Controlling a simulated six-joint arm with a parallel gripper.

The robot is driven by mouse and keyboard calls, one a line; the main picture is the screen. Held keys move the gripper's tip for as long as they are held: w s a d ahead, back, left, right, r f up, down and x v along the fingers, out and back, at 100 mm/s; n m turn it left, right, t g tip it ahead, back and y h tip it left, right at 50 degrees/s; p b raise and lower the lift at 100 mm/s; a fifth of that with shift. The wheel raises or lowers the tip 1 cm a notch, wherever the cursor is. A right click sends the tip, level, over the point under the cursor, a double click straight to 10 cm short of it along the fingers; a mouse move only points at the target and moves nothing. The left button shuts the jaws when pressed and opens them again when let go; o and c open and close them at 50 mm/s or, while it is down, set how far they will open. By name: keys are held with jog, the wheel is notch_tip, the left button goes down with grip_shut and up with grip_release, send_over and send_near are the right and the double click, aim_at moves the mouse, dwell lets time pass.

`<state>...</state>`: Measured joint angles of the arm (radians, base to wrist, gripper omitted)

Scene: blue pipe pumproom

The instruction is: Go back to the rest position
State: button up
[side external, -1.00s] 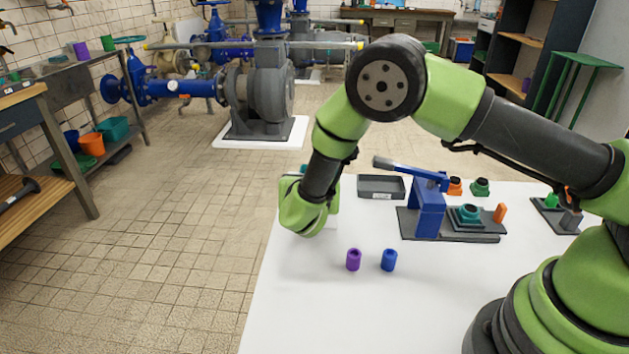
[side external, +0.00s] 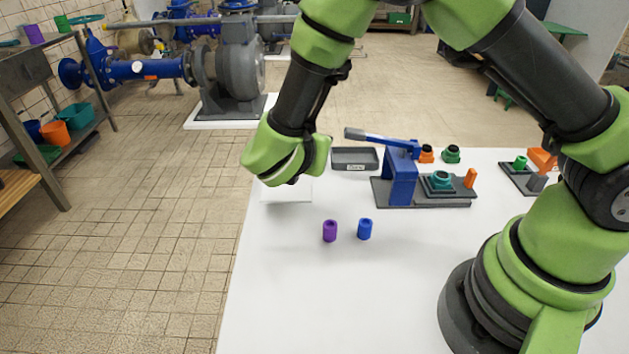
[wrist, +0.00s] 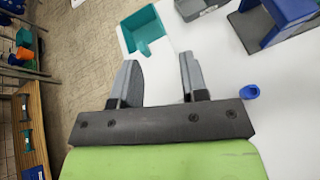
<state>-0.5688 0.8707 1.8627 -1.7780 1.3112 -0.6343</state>
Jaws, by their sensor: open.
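My gripper (wrist: 160,78) shows in the wrist view with its two dark grey fingers apart and nothing between them. It is above the white table (side external: 290,300), near its far left corner. In the side view my green wrist hides the fingers. A teal open box (wrist: 151,22) lies beyond the fingertips in the wrist view, apart from them. A purple cylinder (side external: 330,231) and a blue cylinder (side external: 365,229) stand upright on the table, clear of my gripper. The blue one also shows right of the fingers in the wrist view (wrist: 249,92).
A grey tray (side external: 355,165) and a blue lever press (side external: 402,178) on a dark base stand right of my wrist. A teal part (side external: 440,182) sits on that base. Orange and green parts stand behind. The table's front middle is clear.

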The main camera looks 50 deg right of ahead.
jog(key=s+d+r+m+g+y, duration=0.55)
jog(key=s+r+m, duration=0.5)
jog(key=m, duration=0.45)
jog(key=s+a+r+m+t+y, duration=0.3)
jog(key=s+r+m+t+y, duration=0.2)
jog(key=s+m, duration=0.5)
jog(key=shift+s+a+r+m+y, duration=0.2)
jog(key=shift+r+m+y, duration=0.35)
jog(key=shift+m+y, duration=0.45)
